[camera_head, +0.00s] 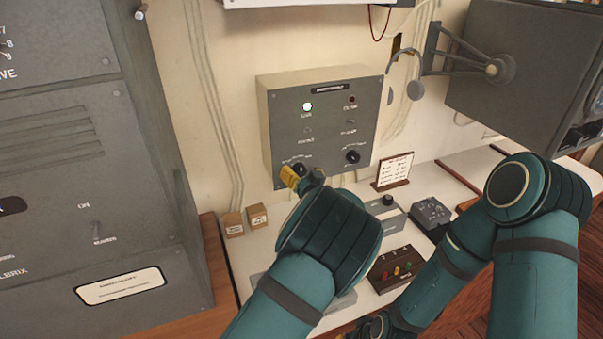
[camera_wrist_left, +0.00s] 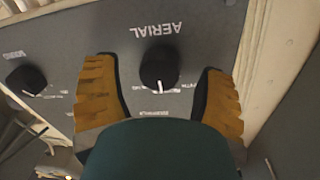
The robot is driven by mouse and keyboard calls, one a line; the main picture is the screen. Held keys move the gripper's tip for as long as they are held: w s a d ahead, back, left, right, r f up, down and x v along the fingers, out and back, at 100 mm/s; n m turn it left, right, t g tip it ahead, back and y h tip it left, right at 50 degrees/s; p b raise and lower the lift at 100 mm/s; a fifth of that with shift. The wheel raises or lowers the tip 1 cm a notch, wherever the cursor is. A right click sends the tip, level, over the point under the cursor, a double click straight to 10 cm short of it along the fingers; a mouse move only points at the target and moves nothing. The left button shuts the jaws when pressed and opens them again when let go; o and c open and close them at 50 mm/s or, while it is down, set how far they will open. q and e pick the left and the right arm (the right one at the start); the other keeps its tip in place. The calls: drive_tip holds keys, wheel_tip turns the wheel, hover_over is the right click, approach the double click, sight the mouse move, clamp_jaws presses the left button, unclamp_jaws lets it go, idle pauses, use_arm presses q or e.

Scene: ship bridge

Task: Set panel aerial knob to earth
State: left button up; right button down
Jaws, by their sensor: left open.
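The grey panel (camera_head: 325,120) is mounted on the wall with a lit green lamp and two black knobs low on its face. The aerial knob (camera_wrist_left: 158,68) is round and black, with a white pointer mark at the bottom of the wrist picture, toward small position labels that are hard to read. My left gripper (camera_wrist_left: 158,98) is open, with one yellow-padded finger on each side of the aerial knob and a visible gap to it. In the head view my left gripper (camera_head: 292,177) partly hides this knob. My right arm reaches to the bottom edge; its fingers are not clear.
A second black knob (camera_head: 352,156) sits at the panel's lower right. A grey cabinet (camera_head: 75,150) stands close on the left.

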use_arm(q)
clamp_jaws()
use_arm(e)
drive_tip(key=shift+f, duration=0.1)
